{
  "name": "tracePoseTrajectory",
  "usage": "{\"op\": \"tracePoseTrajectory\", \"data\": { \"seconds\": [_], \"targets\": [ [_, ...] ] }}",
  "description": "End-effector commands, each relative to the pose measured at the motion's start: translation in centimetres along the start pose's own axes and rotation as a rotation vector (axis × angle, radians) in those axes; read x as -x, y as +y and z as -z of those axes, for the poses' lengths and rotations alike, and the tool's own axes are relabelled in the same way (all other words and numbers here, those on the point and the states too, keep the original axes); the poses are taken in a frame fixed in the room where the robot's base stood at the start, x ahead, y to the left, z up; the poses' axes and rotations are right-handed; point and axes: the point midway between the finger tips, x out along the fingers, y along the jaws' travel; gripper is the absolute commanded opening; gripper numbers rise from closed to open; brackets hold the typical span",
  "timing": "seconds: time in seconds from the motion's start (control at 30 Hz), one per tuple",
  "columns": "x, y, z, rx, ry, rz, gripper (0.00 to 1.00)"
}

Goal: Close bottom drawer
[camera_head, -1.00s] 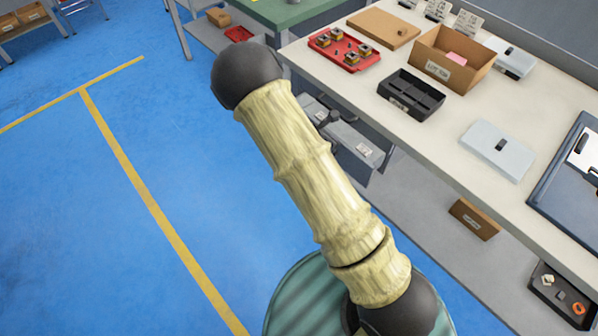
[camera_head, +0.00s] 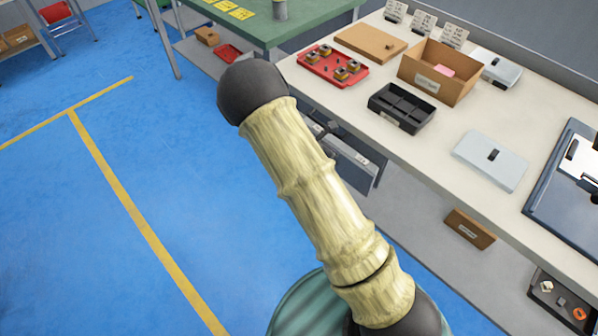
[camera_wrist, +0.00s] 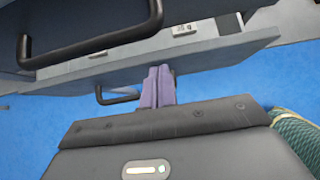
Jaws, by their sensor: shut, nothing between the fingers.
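The bottom drawer (camera_wrist: 230,45) is a grey drawer standing out from its dark cabinet in the wrist view; a strip of its inside with a pale label shows behind its front. Its black bar handle (camera_wrist: 118,97) sticks out from the front. My gripper (camera_wrist: 158,72) has its purple fingers shut together and empty, at the drawer front just right of the handle; contact cannot be told. In the head view, the drawer unit (camera_head: 352,165) shows under the bench, partly hidden by my arm. My gripper is hidden there.
An upper dark drawer front with a bar handle (camera_wrist: 90,42) is above the bottom drawer. The white workbench (camera_head: 430,155) holds a red tray (camera_head: 322,72), a cardboard box (camera_head: 440,75) and a black bin (camera_head: 402,108). Blue floor (camera_head: 60,220) is clear at left.

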Motion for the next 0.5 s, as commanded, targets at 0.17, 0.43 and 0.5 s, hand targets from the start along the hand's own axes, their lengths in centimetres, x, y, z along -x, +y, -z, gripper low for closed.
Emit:
{"op": "tracePoseTrajectory", "data": {
  "seconds": [0.17, 0.43, 0.5],
  "targets": [
    [1.6, 0.4, 1.5, 0.001, 0.002, -0.001, 0.00],
    [6.7, 0.4, 1.7, -0.005, 0.002, 0.001, 0.00],
    [8.1, 0.4, 1.6, -0.006, 0.001, 0.001, 0.00]
  ]
}}
